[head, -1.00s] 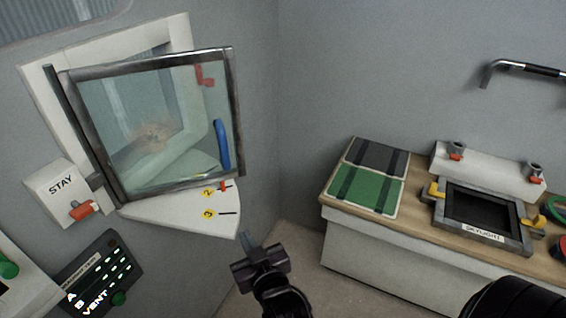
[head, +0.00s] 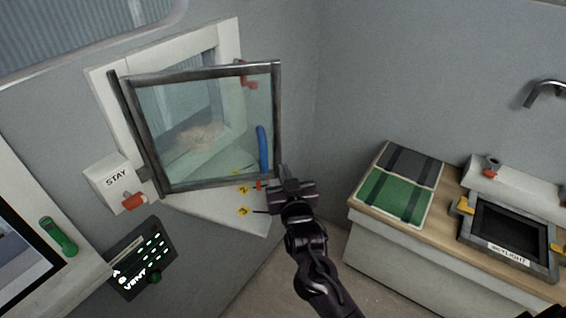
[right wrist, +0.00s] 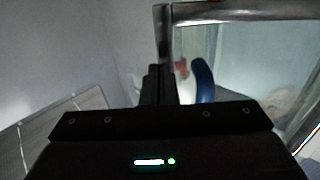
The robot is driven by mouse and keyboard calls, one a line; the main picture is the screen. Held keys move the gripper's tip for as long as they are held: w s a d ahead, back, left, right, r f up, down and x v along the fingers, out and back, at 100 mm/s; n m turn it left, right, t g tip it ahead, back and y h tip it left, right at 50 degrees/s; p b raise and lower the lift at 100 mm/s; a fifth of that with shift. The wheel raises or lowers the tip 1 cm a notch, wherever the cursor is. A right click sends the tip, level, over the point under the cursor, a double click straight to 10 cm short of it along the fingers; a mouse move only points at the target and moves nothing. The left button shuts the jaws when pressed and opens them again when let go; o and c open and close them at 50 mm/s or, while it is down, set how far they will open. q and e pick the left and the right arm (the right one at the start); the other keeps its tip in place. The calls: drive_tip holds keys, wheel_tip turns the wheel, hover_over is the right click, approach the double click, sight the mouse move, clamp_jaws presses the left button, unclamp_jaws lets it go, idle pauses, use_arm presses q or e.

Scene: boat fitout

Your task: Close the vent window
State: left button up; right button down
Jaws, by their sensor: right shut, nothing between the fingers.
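The vent window (head: 190,125) is a glass pane in a dark metal frame, hinged at its left side and swung open from the white wall frame (head: 232,40). A blue handle (head: 263,149) is on the pane near its free right edge. My right gripper (head: 283,172) is shut and empty, at the lower right corner of the pane by the free edge; I cannot tell if it touches. In the right wrist view the fingers (right wrist: 158,85) point toward the frame's edge, with the blue handle (right wrist: 204,80) just to their right. My left gripper is not in view.
A white STAY box (head: 110,180) with a red lever (head: 133,203) is left of the window. A white sill with yellow number marks (head: 243,211) lies below it. A VENT panel (head: 140,262) is lower left. The counter with a SKYLIGHT frame (head: 508,249) is right.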

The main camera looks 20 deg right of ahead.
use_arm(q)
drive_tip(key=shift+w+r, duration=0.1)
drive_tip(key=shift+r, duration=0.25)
use_arm(e)
drive_tip(key=shift+w, duration=0.75)
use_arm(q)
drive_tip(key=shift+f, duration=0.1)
use_arm(e)
drive_tip(key=shift+w+d, duration=0.1)
